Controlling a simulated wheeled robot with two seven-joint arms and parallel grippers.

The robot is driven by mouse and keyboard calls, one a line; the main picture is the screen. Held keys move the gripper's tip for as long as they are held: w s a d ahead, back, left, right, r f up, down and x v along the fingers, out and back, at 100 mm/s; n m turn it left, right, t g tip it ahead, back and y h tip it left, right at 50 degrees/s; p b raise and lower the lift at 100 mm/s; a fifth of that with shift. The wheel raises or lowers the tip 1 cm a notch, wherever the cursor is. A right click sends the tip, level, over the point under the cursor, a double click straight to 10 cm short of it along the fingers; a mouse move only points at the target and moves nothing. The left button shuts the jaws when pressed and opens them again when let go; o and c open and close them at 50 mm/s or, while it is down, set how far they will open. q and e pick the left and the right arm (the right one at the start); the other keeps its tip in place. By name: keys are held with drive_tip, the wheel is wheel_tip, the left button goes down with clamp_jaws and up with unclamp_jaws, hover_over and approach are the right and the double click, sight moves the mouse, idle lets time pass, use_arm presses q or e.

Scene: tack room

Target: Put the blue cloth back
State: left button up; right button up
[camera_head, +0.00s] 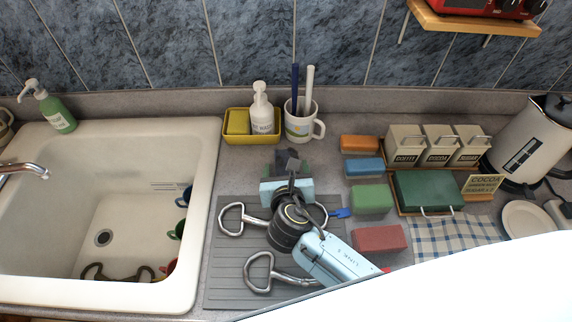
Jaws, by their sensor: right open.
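A blue-and-white checked cloth (438,238) lies on the counter at the right, in front of the green box. Its lower edge is hidden behind a white surface in the foreground. A plain blue block (364,168), which could be a folded cloth or sponge, lies between an orange block (361,145) and a green block (371,198). My right gripper (287,162) is open, left of these blocks and over the far end of the grey ridged mat (229,281). I see nothing held in it. My left gripper is out of view.
Metal pieces with looped ends (268,274) lie on the mat. A red block (379,239) is beside my right arm. A yellow tray (252,138) with a pump bottle and a mug (301,127) stand behind the gripper. A white sink (137,228) is left; a kettle (530,145) is right.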

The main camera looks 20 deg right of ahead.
drive_tip(key=v, duration=1)
drive_tip(key=shift+s+a+r, duration=0.1)
